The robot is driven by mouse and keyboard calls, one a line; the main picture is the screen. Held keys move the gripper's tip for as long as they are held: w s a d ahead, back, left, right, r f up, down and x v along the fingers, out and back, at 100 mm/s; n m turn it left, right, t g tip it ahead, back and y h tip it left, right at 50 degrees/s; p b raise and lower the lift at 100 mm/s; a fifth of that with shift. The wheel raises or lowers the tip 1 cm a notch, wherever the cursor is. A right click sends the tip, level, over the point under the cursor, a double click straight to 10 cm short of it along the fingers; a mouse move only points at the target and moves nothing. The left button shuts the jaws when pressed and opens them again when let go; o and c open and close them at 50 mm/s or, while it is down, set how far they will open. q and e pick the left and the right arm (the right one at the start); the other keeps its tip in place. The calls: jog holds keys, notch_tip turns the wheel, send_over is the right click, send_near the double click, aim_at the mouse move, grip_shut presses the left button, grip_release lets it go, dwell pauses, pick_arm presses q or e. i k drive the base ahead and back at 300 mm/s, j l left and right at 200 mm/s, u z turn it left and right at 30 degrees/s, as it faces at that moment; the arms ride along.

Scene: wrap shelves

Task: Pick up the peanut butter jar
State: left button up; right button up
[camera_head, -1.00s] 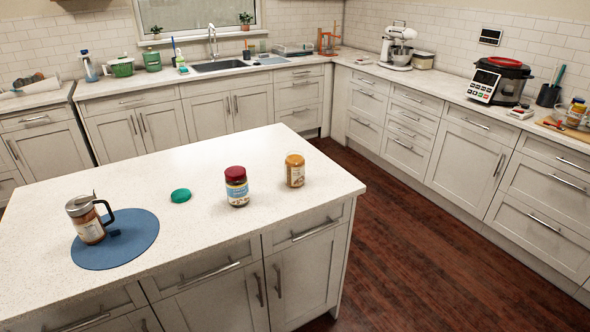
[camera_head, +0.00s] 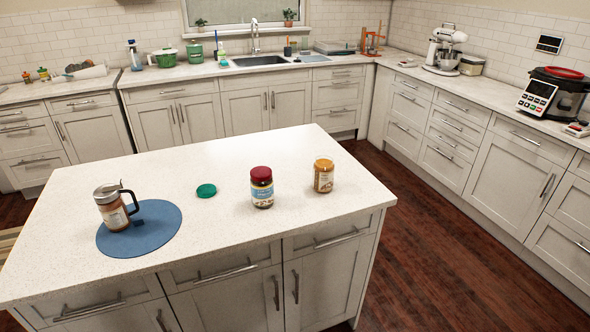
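Two jars stand upright on the island's white countertop (camera_head: 160,180). One is a brown jar with a red lid and a blue-and-white label (camera_head: 262,188). The other, to its right and a little farther back, is a tan jar with an orange-yellow lid and a pale label (camera_head: 324,176). The labels are too small to read, so I cannot tell for sure which jar holds peanut butter. The jars stand apart from each other. Neither of my grippers is in view.
A glass mug-like container with a metal top (camera_head: 113,207) stands on a round blue mat (camera_head: 165,226) at the island's left. A green lid (camera_head: 206,190) lies left of the jars. Wooden floor (camera_head: 440,235) is clear right of the island.

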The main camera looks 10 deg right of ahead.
aim_at(323, 168)
jog(key=i+l+u, duration=0.15)
jog(key=l, duration=0.45)
jog(key=i+l+u, duration=0.1)
jog(key=l, duration=0.45)
jog(key=i+l+u, duration=0.15)
jog(key=l, duration=0.45)
jog(key=l+u, duration=0.15)
jog(key=l, duration=0.45)
jog(key=i, duration=0.05)
